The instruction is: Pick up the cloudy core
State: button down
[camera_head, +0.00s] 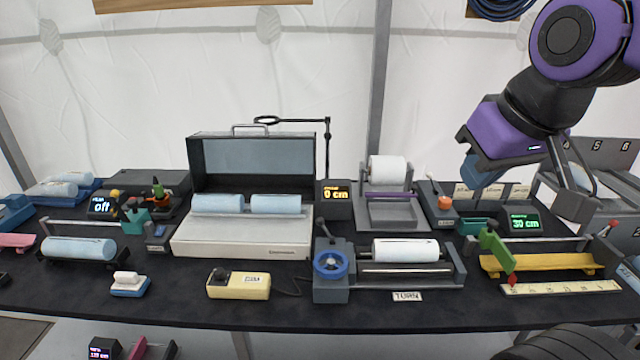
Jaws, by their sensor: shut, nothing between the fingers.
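Several ice-like cylinders are in view, and I cannot tell for sure which is the cloudy core. A whitish, opaque cylinder (405,250) lies on the grey turning stand (332,290) at the middle right. Another white cylinder (388,169) sits on the grey stand behind it. Clearer pale-blue cylinders lie in the open case, at left (218,204) and right (275,204). One more pale-blue cylinder (78,249) rests on a dark cradle at the left. My gripper (574,206) is shut and empty, raised over the right side of the table, apart from these cylinders.
The open case (240,243) stands at centre-left with its lid up. A yellow trough (540,264) and a ruler strip (560,288) lie at the right. A cream control box (239,286) is near the front. The dark table (180,300) has bare room along its front edge.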

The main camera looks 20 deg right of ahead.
aim_at(383, 250)
jog(key=z, duration=1.95)
jog(key=u, duration=1.5)
jog(key=l+u, duration=0.3)
jog(key=l, duration=0.2)
jog(key=l+u, duration=0.3)
jog(key=l, duration=0.25)
